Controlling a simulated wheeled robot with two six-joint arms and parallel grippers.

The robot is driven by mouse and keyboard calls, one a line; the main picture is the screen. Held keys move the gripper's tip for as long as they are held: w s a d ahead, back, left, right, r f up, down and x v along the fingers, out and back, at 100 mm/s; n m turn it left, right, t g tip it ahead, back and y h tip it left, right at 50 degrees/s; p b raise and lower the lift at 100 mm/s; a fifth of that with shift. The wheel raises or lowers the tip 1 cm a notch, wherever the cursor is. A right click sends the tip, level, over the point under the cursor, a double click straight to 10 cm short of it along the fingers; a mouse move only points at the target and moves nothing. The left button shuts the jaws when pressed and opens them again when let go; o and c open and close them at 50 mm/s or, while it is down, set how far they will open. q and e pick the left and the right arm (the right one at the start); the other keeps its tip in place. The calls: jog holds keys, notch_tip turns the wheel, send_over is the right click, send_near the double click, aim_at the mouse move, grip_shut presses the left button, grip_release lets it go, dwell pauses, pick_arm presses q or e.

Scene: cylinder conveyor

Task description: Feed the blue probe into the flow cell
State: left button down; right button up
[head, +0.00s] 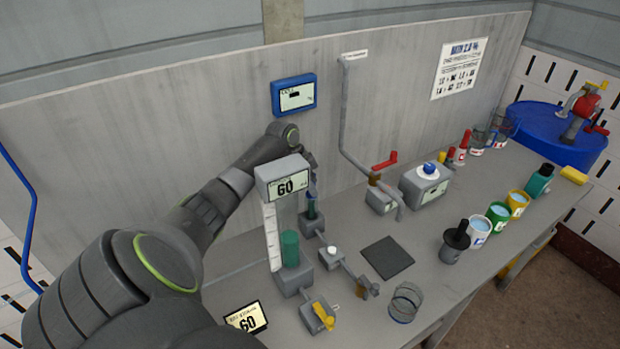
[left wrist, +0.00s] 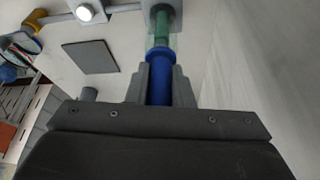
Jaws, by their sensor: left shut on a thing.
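My left gripper (head: 310,170) reaches in from the left behind the grey display box and is partly hidden by it. In the left wrist view its fingers (left wrist: 160,85) are shut on the blue probe (left wrist: 158,76). In the head view only a small bit of the blue probe (head: 312,190) shows. The probe points at a greenish clear tube, seemingly the flow cell (head: 311,209), which stands on a grey block; it also shows in the left wrist view (left wrist: 160,24). The probe's end overlaps the tube's top; how deep it sits, I cannot tell. My right gripper is out of view.
A post with a "60" display (head: 288,185) and a green cylinder (head: 290,248) stand in front of the cell. A grey pipe with a red-handled valve (head: 384,161) stands right. A dark square pad (head: 387,257) lies on the bench. Several cups line the right edge.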

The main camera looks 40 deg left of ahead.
pick_arm(q)
jog(key=shift+f+b, duration=0.3)
jog(key=shift+f, duration=0.25)
jog(key=c, duration=1.2)
grip_release()
jog(key=shift+r, duration=0.1)
jog(key=shift+b+v, duration=1.15)
jog(key=shift+v, duration=2.55)
